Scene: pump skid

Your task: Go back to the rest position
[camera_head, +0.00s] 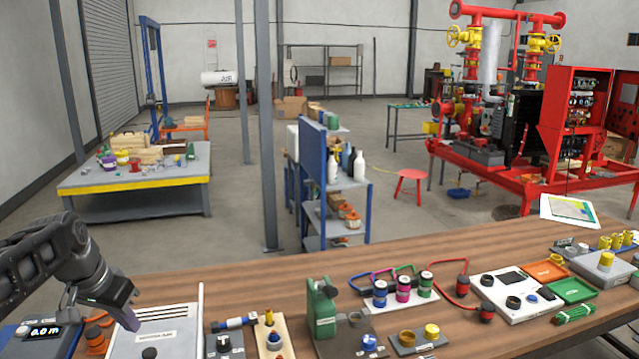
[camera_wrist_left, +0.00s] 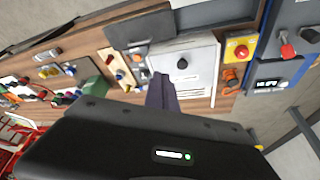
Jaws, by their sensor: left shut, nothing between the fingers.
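My left gripper (camera_head: 127,318) comes in from the left in the head view and hangs over the left end of the wooden bench. Its fingers are shut and empty, just above the left part of a white box with slots and a black knob (camera_head: 150,340). In the left wrist view the shut fingers (camera_wrist_left: 162,88) point at the edge of the same white box (camera_wrist_left: 195,62). I cannot tell whether the fingertips touch it. My right gripper is in neither view.
A blue-grey panel with a lit display (camera_head: 43,331) and an orange part (camera_head: 95,338) lie left of the box. Bare wood (camera_head: 235,285) runs along the bench's back.

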